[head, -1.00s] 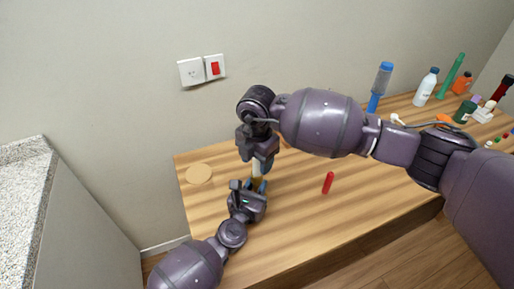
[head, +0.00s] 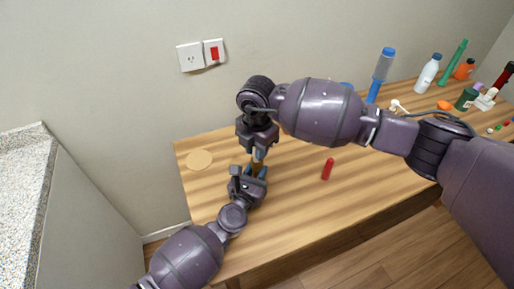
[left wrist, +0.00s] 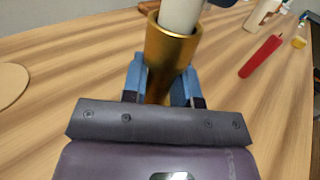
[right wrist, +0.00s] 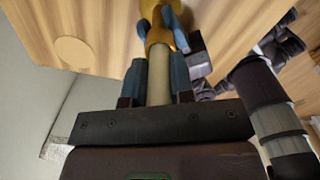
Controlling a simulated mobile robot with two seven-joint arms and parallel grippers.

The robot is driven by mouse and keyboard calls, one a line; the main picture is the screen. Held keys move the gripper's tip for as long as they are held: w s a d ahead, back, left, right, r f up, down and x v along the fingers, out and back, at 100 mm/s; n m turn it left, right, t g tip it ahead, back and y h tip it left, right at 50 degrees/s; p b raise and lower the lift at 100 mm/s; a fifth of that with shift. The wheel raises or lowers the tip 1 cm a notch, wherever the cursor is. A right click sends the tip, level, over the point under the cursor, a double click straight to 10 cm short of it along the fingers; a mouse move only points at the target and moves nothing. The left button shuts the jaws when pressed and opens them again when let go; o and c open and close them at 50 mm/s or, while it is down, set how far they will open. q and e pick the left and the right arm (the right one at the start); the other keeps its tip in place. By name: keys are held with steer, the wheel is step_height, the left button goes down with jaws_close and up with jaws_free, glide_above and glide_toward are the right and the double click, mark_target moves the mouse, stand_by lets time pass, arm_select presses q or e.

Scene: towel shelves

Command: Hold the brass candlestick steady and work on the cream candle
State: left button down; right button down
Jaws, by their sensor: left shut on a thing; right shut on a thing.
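The brass candlestick (left wrist: 170,55) stands between the blue fingers of my left gripper (left wrist: 165,80), which is shut on it. The cream candle (left wrist: 182,14) rises from the candlestick's mouth in the left wrist view; how deep it sits is hidden. My right gripper (right wrist: 160,75) is shut on the candle (right wrist: 158,78), whose far end meets the brass cup (right wrist: 158,32) in the right wrist view. In the head view my right gripper (head: 258,153) is directly above my left gripper (head: 254,173), with a little brass (head: 257,165) between them.
A red candle (head: 327,169) stands or lies to the right on the wooden table (head: 300,205). A pale round disc (head: 199,160) lies at the left. Bottles, including a white one (head: 427,73), crowd the far right. The table front is clear.

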steer(key=shift+r, duration=0.15)
steer(key=shift+r, duration=2.85)
steer(key=shift+r, duration=2)
arm_select(q)
steer(key=c, duration=0.8)
jaws_free()
steer(key=shift+s, duration=0.1)
steer(key=v, duration=1.1)
steer(key=shift+s+a+r, duration=0.1)
steer(key=shift+s, duration=0.35)
